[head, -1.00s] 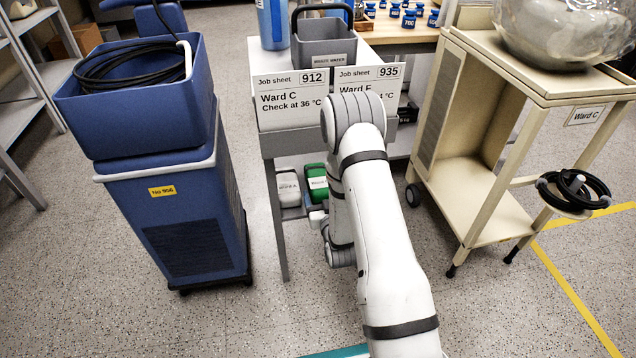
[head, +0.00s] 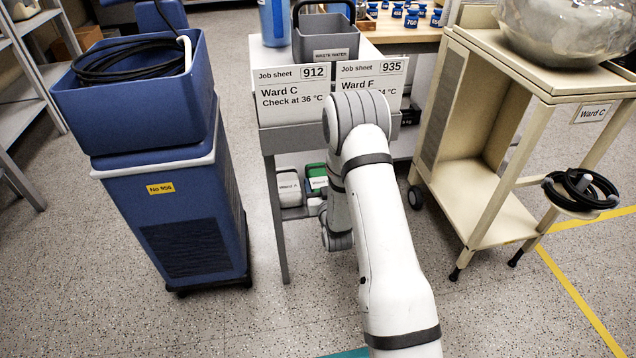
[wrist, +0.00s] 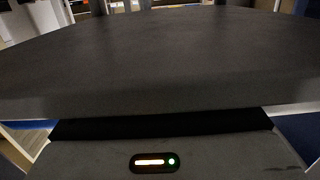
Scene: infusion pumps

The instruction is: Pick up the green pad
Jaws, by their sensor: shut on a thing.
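The green pad (head: 316,172) shows in the head view on the low shelf of the grey trolley, with a white label on its front. My gripper (head: 322,211) reaches in at this low level, mostly hidden behind my white arm. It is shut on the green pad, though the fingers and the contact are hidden. The wrist view is filled by a dark grey surface very close to the camera, and shows no pad that I can make out.
A blue unit (head: 180,220) stands left, a beige cart (head: 490,210) right.

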